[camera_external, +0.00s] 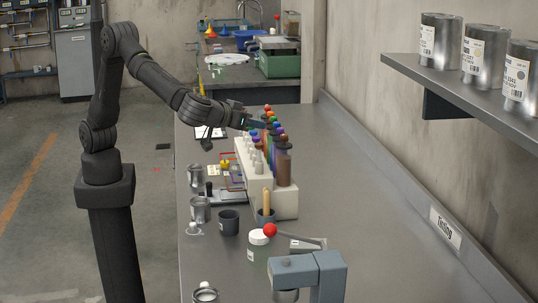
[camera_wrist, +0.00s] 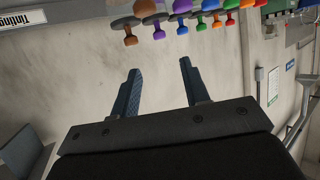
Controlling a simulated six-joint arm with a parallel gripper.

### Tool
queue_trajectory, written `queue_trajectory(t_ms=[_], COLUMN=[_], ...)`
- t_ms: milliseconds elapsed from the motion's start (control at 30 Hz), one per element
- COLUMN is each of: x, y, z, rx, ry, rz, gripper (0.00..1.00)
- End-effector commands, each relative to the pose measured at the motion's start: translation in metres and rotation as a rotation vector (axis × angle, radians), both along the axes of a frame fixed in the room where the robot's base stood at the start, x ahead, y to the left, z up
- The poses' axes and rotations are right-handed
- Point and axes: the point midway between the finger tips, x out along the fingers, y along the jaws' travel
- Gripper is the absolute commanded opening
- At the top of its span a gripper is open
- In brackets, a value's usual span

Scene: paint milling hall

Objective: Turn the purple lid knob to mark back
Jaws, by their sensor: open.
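A row of canisters with coloured lid knobs stands in a pale rack (camera_external: 287,205) on the bench. The purple lid knob (camera_external: 281,132) is near the front end of the row, behind a brown one. In the wrist view a purple knob (camera_wrist: 182,29) shows in the tilted row along the top edge, beside blue and green ones. My gripper (camera_wrist: 159,68) is open and empty, with only bare wall between its fingers. In the external view my gripper (camera_external: 256,123) is close to the left side of the row. The marks around the purple knob are too small to read.
Metal cups (camera_external: 200,210), a dark mug (camera_external: 229,222) and a white-lidded jar (camera_external: 259,245) stand on the bench. A blue-grey device (camera_external: 307,272) with a red-ball lever is at the front. A shelf (camera_external: 470,95) with tins overhangs the right. The bench's right side is clear.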

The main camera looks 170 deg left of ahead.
Motion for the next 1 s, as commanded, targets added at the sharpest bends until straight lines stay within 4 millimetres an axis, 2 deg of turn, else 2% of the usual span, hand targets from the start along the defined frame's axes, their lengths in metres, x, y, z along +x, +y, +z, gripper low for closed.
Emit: queue_trajectory(t_ms=[633, 967, 1000], x=[-0.073, -0.073, -0.068], y=[0.099, 0.097, 0.091], z=[-0.053, -0.052, -0.049], rx=[-0.005, -0.004, -0.003], ry=[0.003, 0.002, 0.000], rz=[0.002, -0.269, -0.283], gripper=[0.42, 0.42, 0.42])
